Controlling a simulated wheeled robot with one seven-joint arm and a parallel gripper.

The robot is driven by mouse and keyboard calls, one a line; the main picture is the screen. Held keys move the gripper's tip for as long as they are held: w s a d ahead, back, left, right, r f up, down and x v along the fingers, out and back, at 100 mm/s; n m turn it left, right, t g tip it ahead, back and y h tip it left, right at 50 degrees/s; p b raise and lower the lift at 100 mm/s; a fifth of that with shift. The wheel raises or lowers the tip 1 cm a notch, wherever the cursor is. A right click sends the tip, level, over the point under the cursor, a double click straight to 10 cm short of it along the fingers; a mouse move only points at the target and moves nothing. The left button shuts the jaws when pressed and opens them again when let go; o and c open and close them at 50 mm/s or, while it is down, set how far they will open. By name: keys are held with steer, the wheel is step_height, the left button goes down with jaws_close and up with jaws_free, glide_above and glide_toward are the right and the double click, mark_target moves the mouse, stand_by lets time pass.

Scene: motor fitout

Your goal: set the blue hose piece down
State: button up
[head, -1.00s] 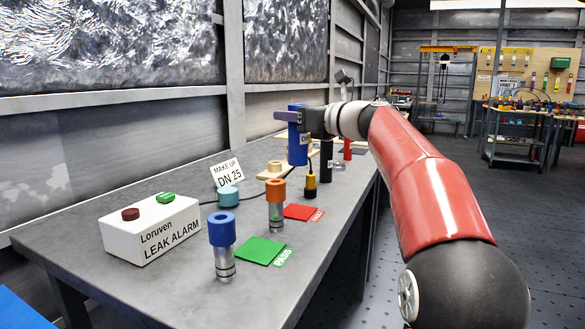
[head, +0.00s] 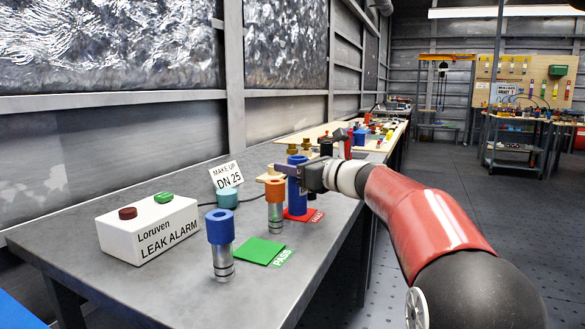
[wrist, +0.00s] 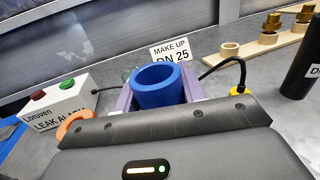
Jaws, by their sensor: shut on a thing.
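The blue hose piece (head: 297,186) is a blue upright tube. My gripper (head: 290,171) is shut around its upper part. Its lower end is over or on the red mat (head: 312,215); I cannot tell whether it touches. In the wrist view the blue hose piece (wrist: 160,92) shows its open top ring between the purple jaws of my gripper (wrist: 158,96). The jaws and the gripper body hide its lower part in that view.
An orange-topped metal fitting (head: 275,205) stands close left of the held piece. A blue-topped fitting (head: 221,250) stands nearer, beside the green PASS mat (head: 258,251). The white leak alarm box (head: 148,232) is at left. A yellow-topped plug (wrist: 238,90) and black cylinder (wrist: 300,75) stand behind.

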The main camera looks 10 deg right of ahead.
steer(key=shift+f, duration=0.1)
steer(key=o, duration=1.1)
steer(key=shift+o, duration=0.2)
steer(key=b+v, duration=0.1)
steer(key=v, duration=1.1)
